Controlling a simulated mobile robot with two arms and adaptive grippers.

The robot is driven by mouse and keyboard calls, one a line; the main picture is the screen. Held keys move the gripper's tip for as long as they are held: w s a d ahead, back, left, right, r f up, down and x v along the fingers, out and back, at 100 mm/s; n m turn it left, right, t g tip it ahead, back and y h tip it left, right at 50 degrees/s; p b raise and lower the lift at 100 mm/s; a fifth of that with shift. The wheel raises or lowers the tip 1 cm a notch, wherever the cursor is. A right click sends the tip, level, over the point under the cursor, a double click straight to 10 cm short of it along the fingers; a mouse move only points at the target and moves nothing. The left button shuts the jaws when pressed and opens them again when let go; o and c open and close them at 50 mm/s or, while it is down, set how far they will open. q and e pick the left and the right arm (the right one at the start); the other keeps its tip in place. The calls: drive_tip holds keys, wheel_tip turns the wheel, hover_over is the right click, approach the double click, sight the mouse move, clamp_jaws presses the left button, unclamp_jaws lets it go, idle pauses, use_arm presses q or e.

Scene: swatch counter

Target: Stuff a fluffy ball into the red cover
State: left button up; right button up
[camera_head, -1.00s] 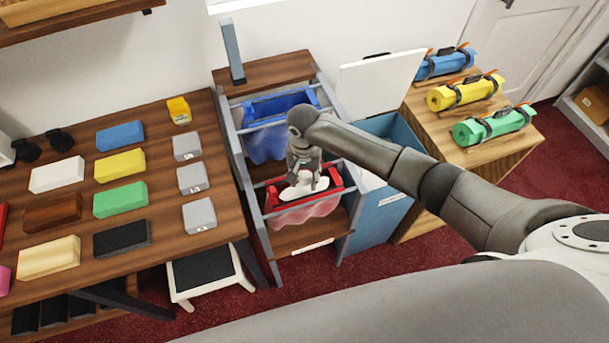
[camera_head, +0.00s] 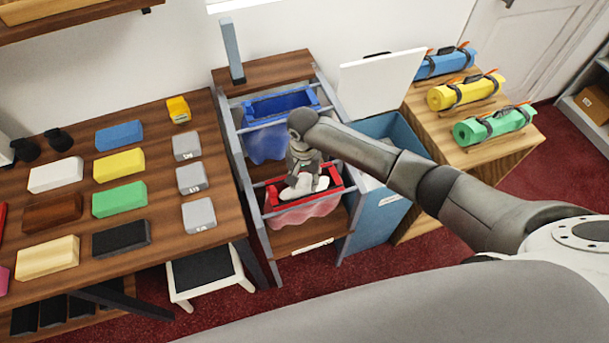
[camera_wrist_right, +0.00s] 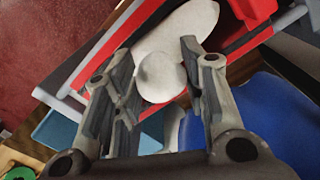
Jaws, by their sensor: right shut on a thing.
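The red cover hangs in the rack as a red rim (camera_head: 336,177) with a translucent pinkish bag (camera_head: 305,212) below. White fluffy material (camera_head: 318,184) shows inside the rim in the head view. My right gripper (camera_head: 299,181) points down into the red-rimmed opening. In the right wrist view a round white ball (camera_wrist_right: 160,77) sits between its two fingers, and the gripper is shut on it. A longer white shape (camera_wrist_right: 187,27) lies just beyond the ball, between the red rim bars; I cannot tell whether they are joined. The bag's inside is mostly hidden. My left gripper is not in view.
A blue cover (camera_head: 283,103) hangs behind the red one. A blue bin (camera_head: 385,212) with a raised white lid (camera_head: 381,82) stands right of the rack. A table with coloured blocks (camera_head: 119,198) is at the left. Rolled mats (camera_head: 466,92) lie on the right-hand cabinet.

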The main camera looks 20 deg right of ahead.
drive_tip(key=o, duration=0.7)
drive_tip(key=shift+o, duration=0.4)
drive_tip(key=o, duration=0.5)
wheel_tip(320, 180, up, 6)
drive_tip(key=p, duration=0.6)
drive_tip(key=shift+p, duration=0.4)
